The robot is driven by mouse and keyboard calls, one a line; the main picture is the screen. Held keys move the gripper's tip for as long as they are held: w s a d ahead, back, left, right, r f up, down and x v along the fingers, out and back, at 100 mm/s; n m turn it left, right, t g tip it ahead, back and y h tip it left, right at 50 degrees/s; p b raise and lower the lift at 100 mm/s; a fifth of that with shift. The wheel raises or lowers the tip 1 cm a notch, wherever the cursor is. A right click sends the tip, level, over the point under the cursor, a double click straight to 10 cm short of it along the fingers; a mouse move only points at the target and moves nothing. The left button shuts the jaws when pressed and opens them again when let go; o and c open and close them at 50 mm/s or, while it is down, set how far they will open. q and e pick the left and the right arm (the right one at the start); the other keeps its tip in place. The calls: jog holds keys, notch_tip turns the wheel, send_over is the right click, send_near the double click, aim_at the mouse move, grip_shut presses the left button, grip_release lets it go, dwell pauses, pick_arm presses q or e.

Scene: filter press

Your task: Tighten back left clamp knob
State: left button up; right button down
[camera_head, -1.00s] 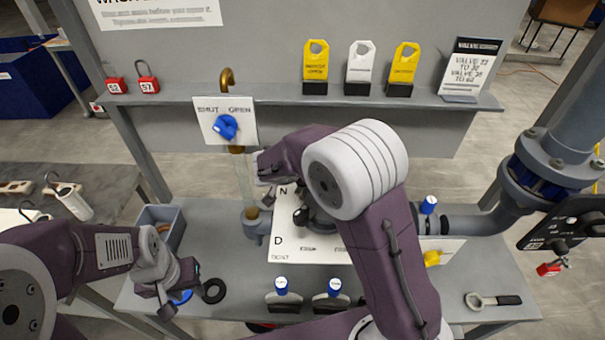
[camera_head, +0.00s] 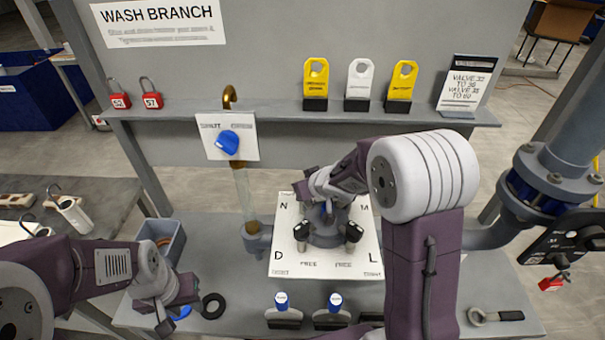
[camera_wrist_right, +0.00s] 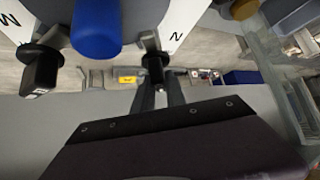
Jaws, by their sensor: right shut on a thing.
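A white plate (camera_head: 283,255) lettered N, M, D and L lies on the bench under a round grey housing (camera_head: 325,236). Black clamp knobs stand at its front left (camera_head: 302,232) and front right (camera_head: 353,232). The back left clamp knob, beside the N, is hidden by my right wrist in the head view. In the right wrist view this black knob (camera_wrist_right: 153,60) sits between the fingertips of my right gripper (camera_wrist_right: 158,80), which is shut on it. Another black knob (camera_wrist_right: 42,68) shows near the M. My left gripper (camera_head: 178,314) is empty and appears open low at the left.
A blue-handled valve (camera_head: 228,143) stands behind the plate's left side. Pipework (camera_head: 560,170) blocks the right.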

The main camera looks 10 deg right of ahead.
jog(key=n+g+y+p, duration=0.1)
jog(key=n+p, duration=0.1)
jog(key=p, duration=0.3)
jog(key=n+y+p, duration=0.2)
jog(key=p, duration=0.3)
jog(key=n+g+y+p, duration=0.1)
jog(key=n+p, duration=0.1)
jog(key=p, duration=0.3)
jog(key=shift+w+r+n+g+y+p, duration=0.15)
jog(key=shift+r+n+g+y+p, duration=0.15)
jog(key=shift+r+n, duration=0.1)
jog(key=shift+f+n+g+p, duration=0.35)
jog(key=shift+n+p, duration=0.15)
jog(key=shift+p, duration=0.25)
jog(key=c, duration=1.3)
grip_release()
jog(key=shift+f, duration=0.1)
jog(key=shift+o, duration=0.8)
jog(key=shift+d, duration=0.25)
jog(key=shift+s+d+r, duration=0.2)
jog(key=shift+r, duration=0.1)
jog(key=b+v, duration=0.2)
jog(key=v, duration=0.6)
jog(key=shift+d, duration=0.25)
